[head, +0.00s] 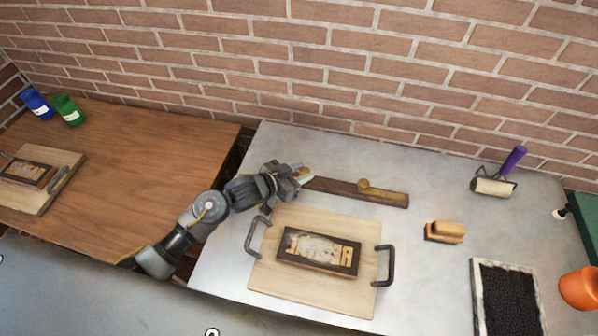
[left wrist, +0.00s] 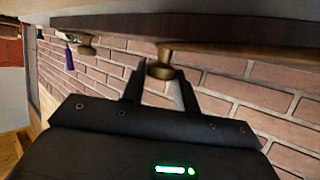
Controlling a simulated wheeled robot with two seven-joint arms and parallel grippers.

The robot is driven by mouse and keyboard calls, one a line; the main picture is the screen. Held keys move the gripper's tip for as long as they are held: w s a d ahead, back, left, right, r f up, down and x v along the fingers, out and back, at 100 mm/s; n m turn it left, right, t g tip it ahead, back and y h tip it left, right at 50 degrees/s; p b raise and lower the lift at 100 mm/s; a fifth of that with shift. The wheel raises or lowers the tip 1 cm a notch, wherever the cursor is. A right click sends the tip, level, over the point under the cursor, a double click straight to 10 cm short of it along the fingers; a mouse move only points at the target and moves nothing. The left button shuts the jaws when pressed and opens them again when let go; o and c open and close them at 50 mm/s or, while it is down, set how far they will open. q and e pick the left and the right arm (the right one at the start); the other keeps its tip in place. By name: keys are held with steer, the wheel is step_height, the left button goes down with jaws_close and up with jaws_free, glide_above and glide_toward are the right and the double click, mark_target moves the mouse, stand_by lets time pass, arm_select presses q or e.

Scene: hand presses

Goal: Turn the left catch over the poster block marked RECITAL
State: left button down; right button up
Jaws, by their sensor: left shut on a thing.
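The poster block (head: 318,250) lies in a dark frame on a pale wooden board with two handles. Its raised letters read backwards and are partly smeared, so I cannot read them fully. Behind the board is a dark wooden bar (head: 340,190) with two brass knobs. The right knob (head: 363,184) stands free. My left gripper (head: 301,173) is at the bar's left end, shut on the left brass catch; in the left wrist view this catch (left wrist: 160,67) shows between the fingers, under the bar. My right gripper is not in view.
On the metal table are a brush (head: 444,232), an ink roller (head: 494,187), a black inked tray (head: 508,300) and an orange pot (head: 580,288). A brown table (head: 130,180) at left holds another board with a block (head: 28,173) and two jars. A brick wall stands behind.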

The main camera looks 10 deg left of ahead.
arm_select(q)
steer(key=c, duration=1.1)
jaws_free()
steer(key=shift+o, duration=0.2)
steer(key=shift+s+a+b, duration=0.3)
steer(key=shift+s+b, duration=0.1)
steer(key=s+a, duration=0.2)
steer(key=s, duration=0.1)
steer(key=s+a+b, duration=0.1)
steer(key=s+a, duration=0.1)
steer(key=s, duration=0.1)
steer(key=s+a+b, duration=0.1)
steer(key=s+a, duration=0.1)
steer(key=a, duration=0.1)
steer(key=shift+s+r, duration=0.1)
steer(key=shift+s, duration=0.3)
steer(key=shift+s+a+r, duration=0.1)
steer(key=shift+s+a, duration=0.2)
steer(key=shift+s, duration=0.05)
